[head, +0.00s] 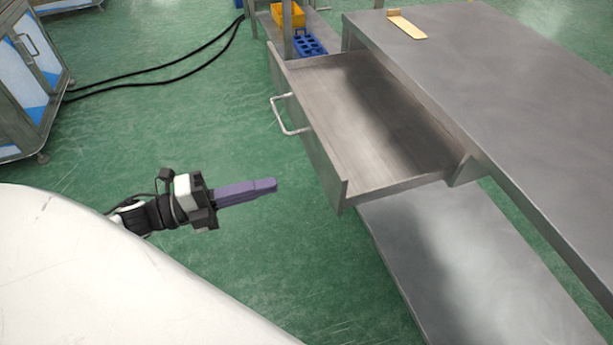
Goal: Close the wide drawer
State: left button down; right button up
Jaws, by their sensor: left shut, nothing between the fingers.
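The wide drawer (365,121) is a grey metal drawer pulled out from under the steel table (510,110). It looks empty inside. Its front panel (316,150) faces left and carries a pale bar handle (280,117). My left gripper (273,184) is shut and empty, with purple fingers pointing right toward the drawer front. It is left of the front panel and nearer to me than the handle, apart from both. My right gripper is not in view.
A lower shelf (440,260) runs under the table. A yellow bin (289,14) and a blue rack (308,44) stand behind the drawer. A wooden piece (407,24) lies on the tabletop. Black cables (150,80) cross the green floor, which is clear left of the drawer.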

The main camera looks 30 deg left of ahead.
aim_at(323, 171)
pick_arm(q)
jog(key=x, duration=0.9)
jog(key=shift+w+d, duration=0.1)
jog(key=shift+w, duration=0.1)
